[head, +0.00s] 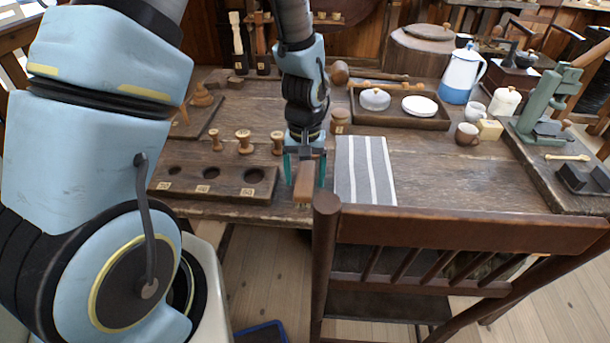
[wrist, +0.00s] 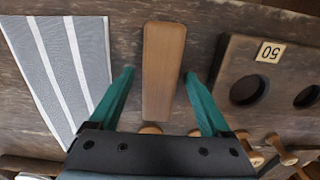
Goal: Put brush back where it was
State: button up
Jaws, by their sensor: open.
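The brush (head: 304,187), seen as a plain wooden block, lies on the table near its front edge, between the slotted board and the striped cloth. In the wrist view the brush (wrist: 163,68) is long, with its smooth wooden top facing me; no bristles show. My gripper (head: 305,178) is open, pointing down over the brush. In the wrist view the green fingers of my gripper (wrist: 159,76) stand on either side of the brush, with a gap on both sides. I cannot tell how far above the table the fingertips are.
A dark board with round holes (head: 229,183) lies left of the brush; several turned spools (head: 244,141) stand behind it. A grey striped cloth (head: 364,172) lies to the right. A chair (head: 460,235) stands at the front edge. Bare table (head: 450,180) lies right of the cloth.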

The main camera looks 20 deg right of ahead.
aim_at(305, 178)
jog(key=shift+r, duration=0.1)
notch_tip(305, 178, up, 12)
jog(key=b, duration=0.1)
jog(key=w+a+r+n+t, duration=0.1)
jog(key=a+r+n, duration=0.1)
jog(key=a, duration=2.3)
jog(key=shift+w+a+r+n+t, duration=0.15)
jog(key=shift+n+t, duration=0.15)
jog(key=shift+n, duration=0.6)
